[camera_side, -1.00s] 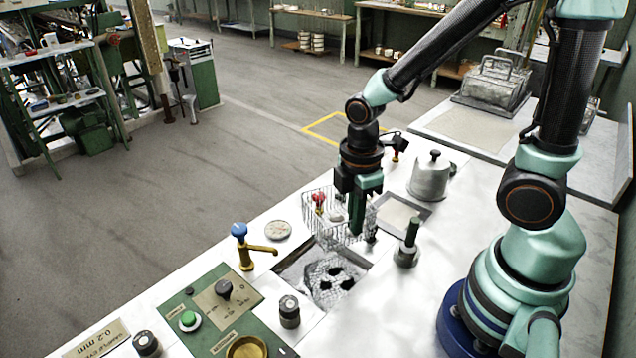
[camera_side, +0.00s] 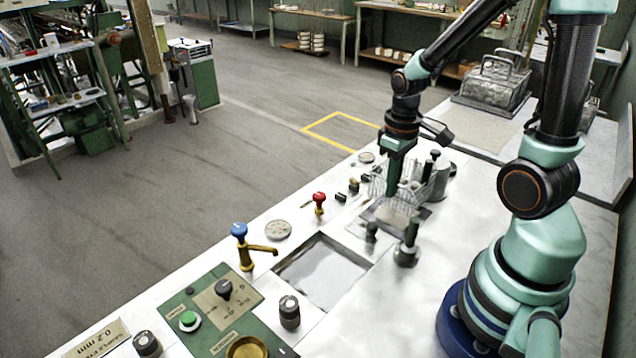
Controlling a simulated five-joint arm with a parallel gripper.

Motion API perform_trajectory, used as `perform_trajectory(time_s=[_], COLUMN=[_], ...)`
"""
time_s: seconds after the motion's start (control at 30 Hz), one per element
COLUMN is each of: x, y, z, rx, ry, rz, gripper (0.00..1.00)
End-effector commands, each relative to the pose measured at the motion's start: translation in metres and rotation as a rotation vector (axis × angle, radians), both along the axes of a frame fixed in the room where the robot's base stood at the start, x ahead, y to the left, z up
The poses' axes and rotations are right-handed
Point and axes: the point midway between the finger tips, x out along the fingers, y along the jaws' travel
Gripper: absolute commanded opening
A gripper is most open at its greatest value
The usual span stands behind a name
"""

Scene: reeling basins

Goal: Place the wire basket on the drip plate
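My gripper (camera_side: 392,190) is at the back of the counter, pointing down, and appears shut on the wire basket (camera_side: 408,198). The basket is roughly upright, with pale things visible inside. The grey drip plate (camera_side: 418,215) lies on the counter under and just in front of the basket. The basket overlaps its back part in the picture. I cannot tell whether the basket touches the plate or hangs just above it. The gripper fingers hide part of the basket.
A sunken basin (camera_side: 322,272) lies front left of the basket. A metal canister (camera_side: 440,182) stands close to its right. A dark-handled fitting (camera_side: 408,245) stands in front. Red (camera_side: 319,203) and blue (camera_side: 242,245) taps are left. The white counter to the right is clear.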

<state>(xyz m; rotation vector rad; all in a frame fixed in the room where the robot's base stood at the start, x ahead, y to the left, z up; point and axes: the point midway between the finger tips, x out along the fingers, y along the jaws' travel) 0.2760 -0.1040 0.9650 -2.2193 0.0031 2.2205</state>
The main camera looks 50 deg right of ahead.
Motion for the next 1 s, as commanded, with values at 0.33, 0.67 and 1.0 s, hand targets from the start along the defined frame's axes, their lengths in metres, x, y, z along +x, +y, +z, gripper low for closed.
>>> perform_trajectory(time_s=[0.33,0.67,1.0], x=[0.000,0.000,0.000], y=[0.001,0.000,0.000], z=[-0.036,-0.049,-0.052], rx=[0.001,-0.001,0.000], ry=[0.004,-0.002,0.000], rz=[0.003,0.003,0.003], gripper=[0.00,0.00,0.33])
